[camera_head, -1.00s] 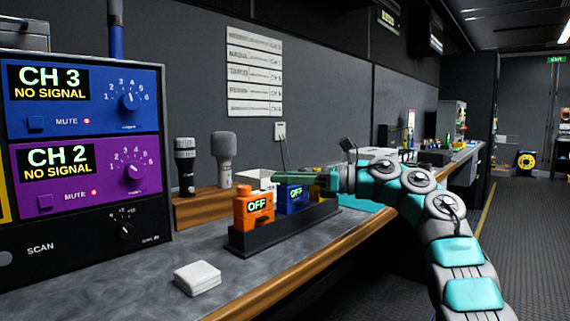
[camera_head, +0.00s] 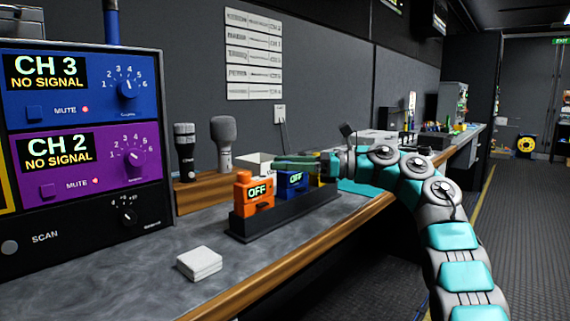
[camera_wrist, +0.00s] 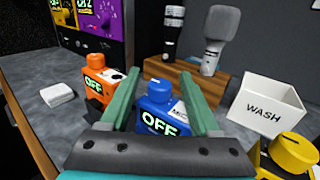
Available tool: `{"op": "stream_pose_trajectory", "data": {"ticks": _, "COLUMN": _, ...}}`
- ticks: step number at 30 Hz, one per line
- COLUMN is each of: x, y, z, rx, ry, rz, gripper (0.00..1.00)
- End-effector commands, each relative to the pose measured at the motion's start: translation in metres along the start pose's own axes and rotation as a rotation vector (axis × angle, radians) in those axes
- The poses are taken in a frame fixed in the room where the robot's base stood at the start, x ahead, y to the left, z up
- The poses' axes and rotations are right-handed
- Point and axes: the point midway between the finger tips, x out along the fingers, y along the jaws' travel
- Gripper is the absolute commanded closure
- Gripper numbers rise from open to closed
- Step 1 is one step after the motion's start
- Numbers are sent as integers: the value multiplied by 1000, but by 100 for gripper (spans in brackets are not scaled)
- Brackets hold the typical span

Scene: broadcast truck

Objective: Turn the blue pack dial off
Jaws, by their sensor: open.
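The blue pack (camera_head: 292,183) stands in a dark rack (camera_head: 250,229) on the counter, and its display reads OFF. In the wrist view the blue pack (camera_wrist: 163,108) is upright, with its round blue dial (camera_wrist: 159,88) on top. My gripper (camera_wrist: 165,92) is open, with one green finger on each side of the blue pack's top in that picture. I cannot tell whether the fingers touch it. In the head view my gripper (camera_head: 298,161) is above the rack and partly hides the pack's top.
An orange pack (camera_head: 254,192) reading OFF is beside the blue one, and a yellow pack (camera_wrist: 292,152) is on the other side. A white WASH bin (camera_wrist: 266,103) and two microphones on a wooden stand (camera_head: 205,193) are behind.

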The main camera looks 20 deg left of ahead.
Motion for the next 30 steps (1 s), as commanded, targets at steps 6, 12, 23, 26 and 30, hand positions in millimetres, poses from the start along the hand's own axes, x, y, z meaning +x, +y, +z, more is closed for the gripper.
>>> {"op": "stream_pose_trajectory", "data": {"ticks": 6, "x": -4, "y": 0, "z": 0, "rx": 0, "ry": 0, "rz": -1, "gripper": 37}}
{"op": "stream_pose_trajectory", "data": {"ticks": 12, "x": -27, "y": 0, "z": -1, "rx": 0, "ry": 0, "rz": -1, "gripper": 37}}
{"op": "stream_pose_trajectory", "data": {"ticks": 23, "x": -76, "y": 0, "z": 0, "rx": 1, "ry": 0, "rz": 0, "gripper": 37}}
{"op": "stream_pose_trajectory", "data": {"ticks": 26, "x": -78, "y": 0, "z": 0, "rx": 0, "ry": 0, "rz": 1, "gripper": 37}}
{"op": "stream_pose_trajectory", "data": {"ticks": 30, "x": -78, "y": 0, "z": 0, "rx": 0, "ry": 0, "rz": 1, "gripper": 37}}
